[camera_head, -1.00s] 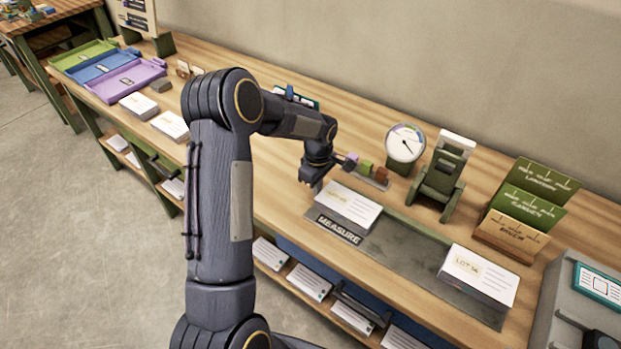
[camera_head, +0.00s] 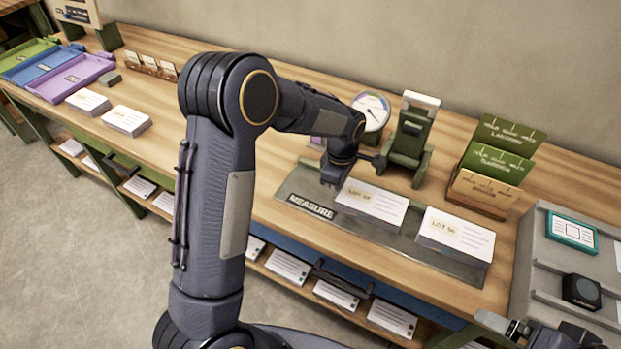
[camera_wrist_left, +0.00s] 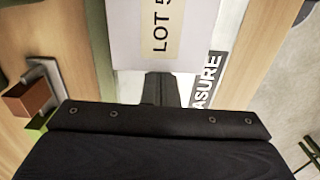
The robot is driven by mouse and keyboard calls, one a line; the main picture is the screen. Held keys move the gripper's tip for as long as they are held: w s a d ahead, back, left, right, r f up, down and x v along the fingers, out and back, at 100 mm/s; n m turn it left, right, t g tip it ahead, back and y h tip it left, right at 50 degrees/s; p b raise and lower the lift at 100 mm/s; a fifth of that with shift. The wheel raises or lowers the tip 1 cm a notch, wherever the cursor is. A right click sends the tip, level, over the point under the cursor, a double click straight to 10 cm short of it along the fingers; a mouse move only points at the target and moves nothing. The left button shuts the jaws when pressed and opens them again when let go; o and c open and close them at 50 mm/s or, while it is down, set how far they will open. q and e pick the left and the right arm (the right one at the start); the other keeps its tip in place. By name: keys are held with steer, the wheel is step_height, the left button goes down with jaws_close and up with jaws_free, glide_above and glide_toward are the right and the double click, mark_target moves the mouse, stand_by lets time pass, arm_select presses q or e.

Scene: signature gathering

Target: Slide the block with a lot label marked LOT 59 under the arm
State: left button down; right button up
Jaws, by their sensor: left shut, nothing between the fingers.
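A white block with a tan lot label (camera_head: 370,205) lies flat on the grey MEASURE plate (camera_head: 290,187). Its label is too small to read surely in the head view; the left wrist view shows "LOT 5" on the block (camera_wrist_left: 140,50), with the last digit cut off. A second block, labelled LOT 56 (camera_head: 455,237), lies just right of it on the plate. My left gripper (camera_head: 330,182) is shut and empty, low at the first block's left end. Its shut fingers also show in the left wrist view (camera_wrist_left: 160,90), close against the block's near edge. I cannot tell which part is the arm.
A green stand with a white top (camera_head: 412,135) and a round dial (camera_head: 371,110) stand behind the plate. A green-and-wood card rack (camera_head: 490,172) is right of them. A grey tray unit (camera_head: 570,255) is at far right. Dark robot-like parts (camera_head: 545,333) show at bottom right.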

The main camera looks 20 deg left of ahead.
mark_target(348, 192)
arm_select(q)
steer(key=d, duration=0.3)
steer(key=shift+s, duration=0.15)
steer(key=a, duration=0.4)
steer(key=shift+w+a+r, duration=0.15)
steer(key=shift+w+r, duration=0.05)
steer(key=shift+r, duration=0.05)
step_height(348, 192, up, 10)
steer(key=shift+f, duration=0.2)
steer(key=s+a+r+m+t+h, duration=0.15)
steer(key=s+r+m, duration=0.25)
steer(key=s, duration=0.4)
steer(key=s+a+r+m+t+h, duration=0.1)
steer(key=s+a+r+m+h, duration=0.2)
steer(key=s, duration=0.5)
steer(key=s+d+f+m+t, duration=0.1)
steer(key=s+f+m+t, duration=0.1)
steer(key=s+m, duration=0.6)
steer(key=s+t, duration=0.1)
steer(key=s, duration=0.2)
steer(key=shift+s+d+f+y, duration=0.25)
steer(key=shift+s+y, duration=0.1)
steer(key=shift+s, duration=0.05)
